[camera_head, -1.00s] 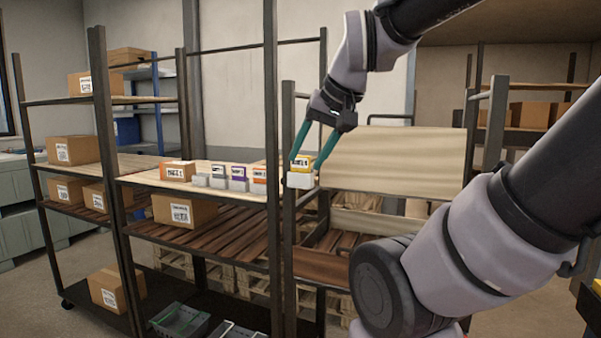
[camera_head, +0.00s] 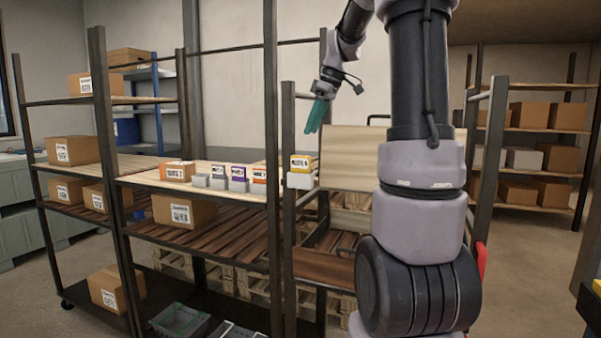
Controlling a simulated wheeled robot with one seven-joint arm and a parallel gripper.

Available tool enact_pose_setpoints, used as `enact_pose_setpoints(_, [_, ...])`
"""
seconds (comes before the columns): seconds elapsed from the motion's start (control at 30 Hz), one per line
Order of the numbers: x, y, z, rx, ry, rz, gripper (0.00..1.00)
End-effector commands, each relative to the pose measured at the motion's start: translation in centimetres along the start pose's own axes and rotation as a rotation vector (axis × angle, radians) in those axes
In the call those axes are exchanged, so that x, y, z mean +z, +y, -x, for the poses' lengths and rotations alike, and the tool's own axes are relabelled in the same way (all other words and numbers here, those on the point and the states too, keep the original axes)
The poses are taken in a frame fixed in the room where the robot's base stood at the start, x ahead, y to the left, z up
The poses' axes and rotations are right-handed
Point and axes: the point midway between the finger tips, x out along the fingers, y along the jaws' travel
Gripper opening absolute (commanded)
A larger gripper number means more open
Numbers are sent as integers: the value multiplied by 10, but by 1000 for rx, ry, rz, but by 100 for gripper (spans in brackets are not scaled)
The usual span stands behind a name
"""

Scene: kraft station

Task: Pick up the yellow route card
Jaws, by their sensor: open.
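The yellow route card (camera_head: 301,161) has a white label and stands upright in a small white holder (camera_head: 301,181) at the right end of the shelf, beside a dark post. My gripper (camera_head: 315,122) is open, with its green fingers pointing down above and slightly right of the card. It is apart from the card and holds nothing. The fingers overlap from this side, so the gap between them is hardly visible.
Purple (camera_head: 238,173) and orange (camera_head: 259,175) cards stand in holders left of the yellow one. Cardboard boxes (camera_head: 184,211) sit on the left shelves.

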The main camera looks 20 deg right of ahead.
Motion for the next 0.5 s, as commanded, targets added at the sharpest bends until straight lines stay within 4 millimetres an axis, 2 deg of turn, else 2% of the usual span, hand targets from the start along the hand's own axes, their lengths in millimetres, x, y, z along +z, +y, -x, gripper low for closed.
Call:
enact_pose_setpoints(0.3, [0, 0, -46, -4, -1, 9, 55])
enact_pose_setpoints(0.5, [0, 0, -61, -3, 0, 8, 55])
